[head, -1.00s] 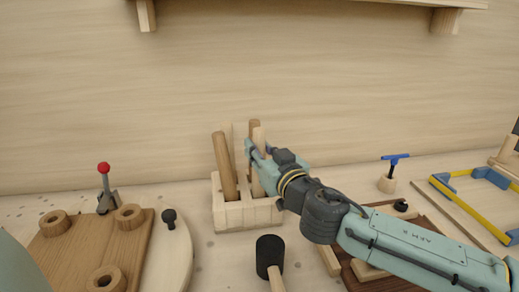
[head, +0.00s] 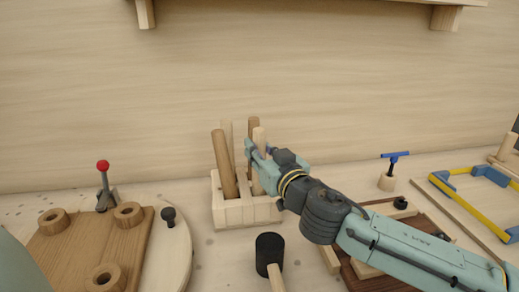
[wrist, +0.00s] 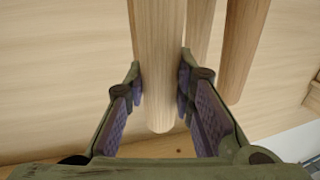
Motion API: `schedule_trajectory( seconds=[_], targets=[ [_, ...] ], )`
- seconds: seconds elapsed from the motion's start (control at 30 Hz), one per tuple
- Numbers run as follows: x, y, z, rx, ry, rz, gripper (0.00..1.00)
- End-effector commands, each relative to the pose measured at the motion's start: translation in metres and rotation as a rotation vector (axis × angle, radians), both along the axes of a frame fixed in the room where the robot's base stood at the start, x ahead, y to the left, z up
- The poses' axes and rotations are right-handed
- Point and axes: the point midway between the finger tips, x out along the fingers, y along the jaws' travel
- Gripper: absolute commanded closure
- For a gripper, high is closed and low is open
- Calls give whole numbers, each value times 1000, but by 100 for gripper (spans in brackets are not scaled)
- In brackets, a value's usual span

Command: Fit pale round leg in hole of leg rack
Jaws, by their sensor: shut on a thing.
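The leg rack (head: 240,212) is a pale wooden block on the bench in the head view. My gripper (head: 259,150) is above its right part, shut on a pale round leg (head: 259,137). The leg stands close to upright, and its lower end is over or in the rack; I cannot tell how deep. In the wrist view the pale leg (wrist: 158,60) lies between my two finger pads (wrist: 159,95), with one rounded end showing. A brown leg (head: 223,165) leans in the rack's left part.
A black-headed mallet (head: 270,250) lies in front of the rack. A brown board with rings (head: 85,250) on a round pale plate is at left, with a red-knobbed clamp (head: 104,185). A blue-handled tool (head: 393,165) and a yellow-blue frame (head: 455,210) are at right.

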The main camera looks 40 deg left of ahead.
Motion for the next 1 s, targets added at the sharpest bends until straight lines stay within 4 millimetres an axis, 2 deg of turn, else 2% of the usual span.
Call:
schedule_trajectory(
  seconds=[0.1, 0.13, 0.47, 0.8, 1.0],
  targets=[
    [0, 0, -2, 1, 0, 0, 100],
    [0, 0, -2, 0, -1, 0, 76],
    [0, 0, -2, 0, 0, 0, 54],
    [-1, -2, -2, 0, 0, -1, 53],
    [-12, -27, -2, 2, 1, -3, 53]
  ],
)
